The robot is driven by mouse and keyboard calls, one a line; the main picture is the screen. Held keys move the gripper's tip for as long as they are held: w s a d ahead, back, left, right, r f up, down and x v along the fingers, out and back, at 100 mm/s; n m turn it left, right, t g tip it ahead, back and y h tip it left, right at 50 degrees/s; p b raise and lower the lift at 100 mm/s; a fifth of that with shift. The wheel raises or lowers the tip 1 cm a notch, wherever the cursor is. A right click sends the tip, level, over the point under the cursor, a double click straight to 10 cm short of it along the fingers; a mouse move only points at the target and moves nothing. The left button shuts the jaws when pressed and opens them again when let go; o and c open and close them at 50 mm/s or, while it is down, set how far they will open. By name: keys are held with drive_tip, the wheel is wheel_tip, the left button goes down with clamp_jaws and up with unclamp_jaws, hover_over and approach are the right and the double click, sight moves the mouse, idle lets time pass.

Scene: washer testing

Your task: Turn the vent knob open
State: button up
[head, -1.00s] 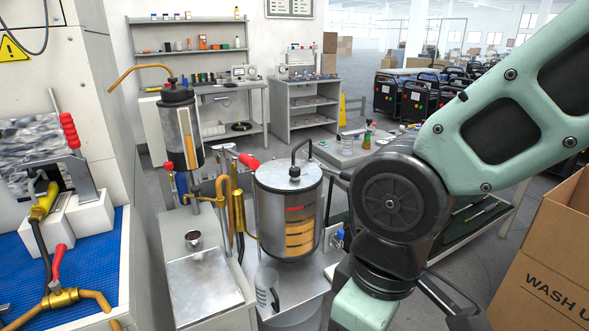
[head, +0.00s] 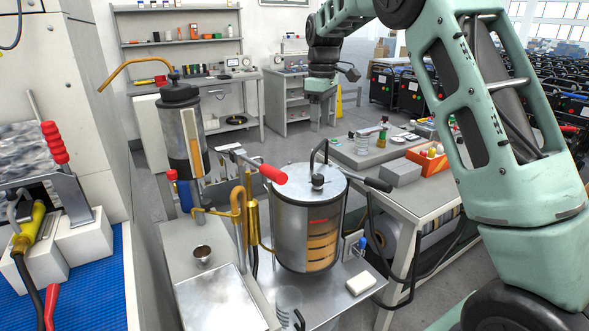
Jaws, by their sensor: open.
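A metal tank (head: 292,225) with a window showing orange layers stands in the middle of the head view. I cannot tell for certain which part is the vent knob. A red-handled lever (head: 272,173) is beside the lid at left, and a black handle (head: 378,185) sticks out at right. My gripper (head: 318,112) points down, open and empty, above and behind the tank in the picture, well apart from its lid.
A taller dark-topped canister (head: 183,140) with a brass spout stands left of the tank. A small cup (head: 202,255), a clear jug (head: 289,308) and a white block (head: 361,283) are near it. A bench (head: 440,190) with bottles and an orange bin (head: 428,158) is at right.

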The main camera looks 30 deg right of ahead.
sight(318, 176)
drive_tip(key=f, duration=0.5)
drive_tip(key=f+p, duration=0.1)
drive_tip(key=f, duration=1.1)
drive_tip(key=shift+w+d+f, duration=0.1)
drive_tip(key=shift+w+d, duration=0.1)
drive_tip(key=shift+w, duration=0.05)
drive_tip(key=c, duration=1)
